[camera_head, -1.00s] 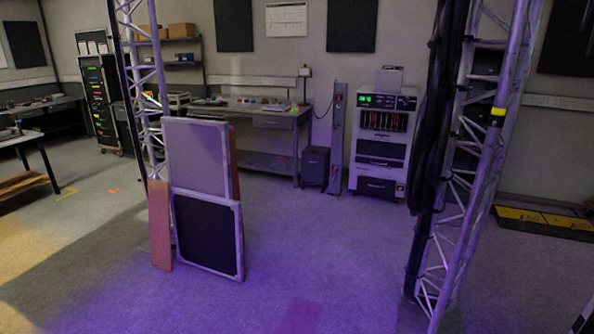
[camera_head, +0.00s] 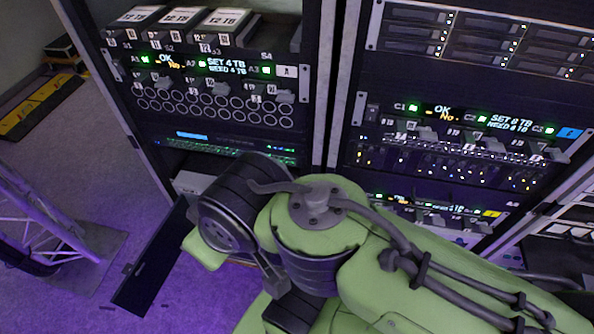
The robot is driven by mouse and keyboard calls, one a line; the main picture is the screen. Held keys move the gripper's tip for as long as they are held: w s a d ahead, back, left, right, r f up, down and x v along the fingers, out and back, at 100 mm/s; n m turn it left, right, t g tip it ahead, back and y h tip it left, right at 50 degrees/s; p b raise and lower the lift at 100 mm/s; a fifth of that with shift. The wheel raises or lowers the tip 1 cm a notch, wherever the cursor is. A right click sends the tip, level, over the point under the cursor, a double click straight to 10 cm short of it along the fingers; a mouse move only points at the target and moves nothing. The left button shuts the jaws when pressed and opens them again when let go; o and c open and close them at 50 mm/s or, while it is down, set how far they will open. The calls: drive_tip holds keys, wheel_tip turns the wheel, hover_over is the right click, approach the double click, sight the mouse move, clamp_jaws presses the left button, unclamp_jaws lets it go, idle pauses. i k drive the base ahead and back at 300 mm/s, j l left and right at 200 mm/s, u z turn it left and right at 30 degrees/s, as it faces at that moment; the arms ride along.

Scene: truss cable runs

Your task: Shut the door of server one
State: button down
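A narrow dark door panel (camera_head: 152,262) stands swung outward at the lower left of the left rack (camera_head: 150,150), open and apart from the rack's front. A small catch shows near its outer edge. I cannot read a label saying which unit is server one. My green arm crosses the lower middle of the view and hides the lower part of the left rack behind it. My gripper itself is not visible, so whether it touches the door cannot be seen.

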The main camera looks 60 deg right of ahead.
sight(136, 295)
drive_tip(key=z, duration=0.8)
drive_tip(key=k+j+z, duration=0.15)
drive_tip(key=j, duration=0.25)
drive_tip(key=j+z, duration=0.2)
drive_tip(key=j, duration=0.2)
drive_tip(key=k+j+z, duration=0.15)
drive_tip(key=j, duration=0.2)
drive_tip(key=k+j+z, duration=0.2)
drive_tip(key=j, duration=0.2)
drive_tip(key=k+j+z, duration=0.15)
drive_tip(key=j, duration=0.2)
drive_tip(key=i+j+z, duration=0.1)
drive_tip(key=j+z, duration=0.25)
drive_tip(key=j, duration=0.3)
drive_tip(key=j+z, duration=0.3)
drive_tip(key=j, duration=0.35)
drive_tip(key=i+j+z, duration=0.15)
drive_tip(key=j, duration=0.15)
drive_tip(key=i+j+z, duration=0.35)
drive_tip(key=j, duration=0.3)
drive_tip(key=u, duration=0.5)
drive_tip(key=k+j+u, duration=0.1)
drive_tip(key=u, duration=0.4)
drive_tip(key=k+u, duration=0.1)
drive_tip(key=u, duration=0.4)
drive_tip(key=j+u, duration=0.15)
drive_tip(key=u, duration=0.3)
drive_tip(key=j+u, duration=0.1)
drive_tip(key=u, duration=0.4)
